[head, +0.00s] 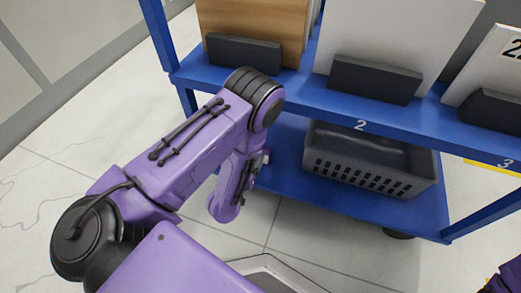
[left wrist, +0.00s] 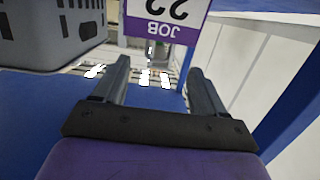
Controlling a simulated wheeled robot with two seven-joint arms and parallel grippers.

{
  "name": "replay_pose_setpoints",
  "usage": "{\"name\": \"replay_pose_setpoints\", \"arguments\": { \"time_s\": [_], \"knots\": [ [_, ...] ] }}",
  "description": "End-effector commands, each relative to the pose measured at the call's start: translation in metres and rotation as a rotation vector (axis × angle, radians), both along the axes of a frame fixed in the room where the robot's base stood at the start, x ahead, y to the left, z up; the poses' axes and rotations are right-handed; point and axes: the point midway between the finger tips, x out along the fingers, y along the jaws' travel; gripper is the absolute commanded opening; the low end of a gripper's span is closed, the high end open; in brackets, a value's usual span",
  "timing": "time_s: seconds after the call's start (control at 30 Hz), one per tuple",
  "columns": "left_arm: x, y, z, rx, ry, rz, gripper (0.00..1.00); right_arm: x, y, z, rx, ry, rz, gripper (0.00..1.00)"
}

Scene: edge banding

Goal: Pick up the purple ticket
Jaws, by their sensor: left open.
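The purple ticket (left wrist: 163,22) shows upside down at the top of the left wrist view. It is a purple and white card reading "JOB" and "22", cut off by the top edge. My left gripper (left wrist: 158,66) is open and empty, with one finger on each side. The ticket lies beyond the fingertips, roughly in line with the gap, and appears apart from them. In the head view my purple left arm reaches to the blue rack and hides its own gripper. I cannot see the ticket there. My right gripper is out of view.
A grey basket (head: 370,160) sits on the lower blue shelf (head: 285,178); it also shows in the left wrist view (left wrist: 55,35). Boards (head: 255,25) stand in dark holders (head: 243,54) on the upper shelf (head: 300,90). A blue post (head: 157,35) rises at the rack's left.

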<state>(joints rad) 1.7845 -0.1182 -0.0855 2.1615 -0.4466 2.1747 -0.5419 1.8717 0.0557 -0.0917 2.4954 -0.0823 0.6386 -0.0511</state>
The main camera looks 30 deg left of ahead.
Motion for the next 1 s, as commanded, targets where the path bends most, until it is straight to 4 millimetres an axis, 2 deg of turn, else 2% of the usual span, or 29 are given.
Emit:
{"name": "replay_pose_setpoints", "arguments": {
  "time_s": [0.13, 0.4, 0.6, 0.9, 0.97, 1.0],
  "knots": [
    [0.029, 0.006, -0.005, -0.002, -0.006, 0.001, 0.71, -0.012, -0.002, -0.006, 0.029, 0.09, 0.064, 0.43],
    [0.06, 0.013, -0.01, -0.003, -0.005, 0.002, 0.71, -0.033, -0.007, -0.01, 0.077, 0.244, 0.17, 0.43],
    [0.086, 0.019, -0.013, -0.003, -0.003, 0.002, 0.71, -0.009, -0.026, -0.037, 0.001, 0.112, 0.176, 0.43],
    [0.092, 0.021, -0.01, -0.002, 0.001, 0.0, 0.71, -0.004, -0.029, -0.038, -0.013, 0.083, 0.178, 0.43],
    [0.092, 0.021, -0.01, -0.002, 0.001, 0.0, 0.52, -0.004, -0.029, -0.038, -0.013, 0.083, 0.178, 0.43],
    [0.092, 0.021, -0.01, -0.002, 0.001, 0.0, 0.39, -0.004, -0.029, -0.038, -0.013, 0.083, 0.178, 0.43]
  ]
}}
